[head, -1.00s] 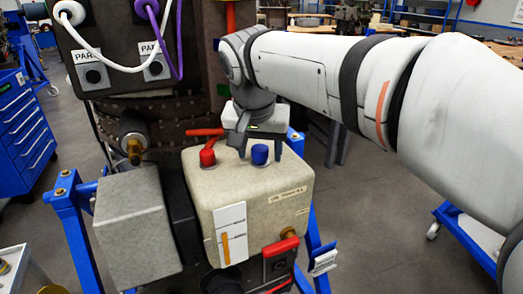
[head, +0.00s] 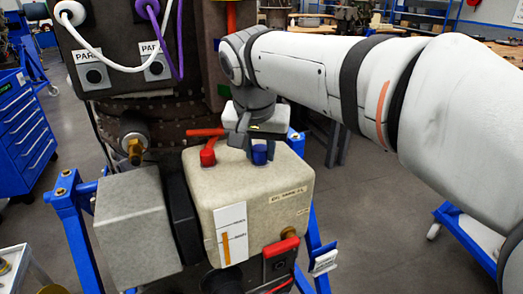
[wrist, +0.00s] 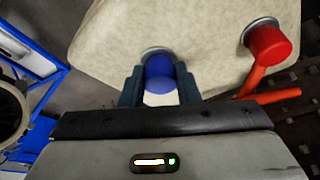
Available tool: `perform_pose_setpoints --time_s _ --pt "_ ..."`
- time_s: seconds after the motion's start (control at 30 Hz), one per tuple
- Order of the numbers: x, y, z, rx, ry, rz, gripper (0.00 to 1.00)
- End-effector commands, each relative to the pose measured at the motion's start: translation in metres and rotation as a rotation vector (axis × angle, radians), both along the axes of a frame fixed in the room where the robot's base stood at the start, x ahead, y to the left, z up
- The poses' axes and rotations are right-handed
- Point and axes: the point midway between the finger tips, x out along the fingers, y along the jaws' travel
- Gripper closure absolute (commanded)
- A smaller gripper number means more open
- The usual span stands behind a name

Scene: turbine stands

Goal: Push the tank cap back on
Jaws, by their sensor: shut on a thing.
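The beige tank (head: 255,205) has a blue cap (head: 261,154) on its top right and a red cap (head: 208,154) to the left. My gripper (head: 259,147) comes down over the blue cap and is shut on it. In the wrist view, the blue cap (wrist: 160,72) sits between the two dark fingers (wrist: 160,85), with a silver neck ring showing at its far edge. I cannot tell how far down the blue cap sits on the neck. The red cap (wrist: 267,44) stands on its own silver ring.
A red handle (head: 206,132) lies just behind the red cap. A grey box (head: 136,225) is left of the tank, and a red lever (head: 281,245) is at its front right. Blue stand legs (head: 318,240) flank the tank.

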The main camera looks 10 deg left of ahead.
Motion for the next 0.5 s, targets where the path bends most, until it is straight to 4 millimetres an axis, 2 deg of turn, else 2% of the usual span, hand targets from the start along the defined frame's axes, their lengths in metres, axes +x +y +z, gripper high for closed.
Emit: perform_pose_setpoints --time_s 0.5 --pt "0.0 0.0 0.011 0.0 -0.001 0.0 1.0"
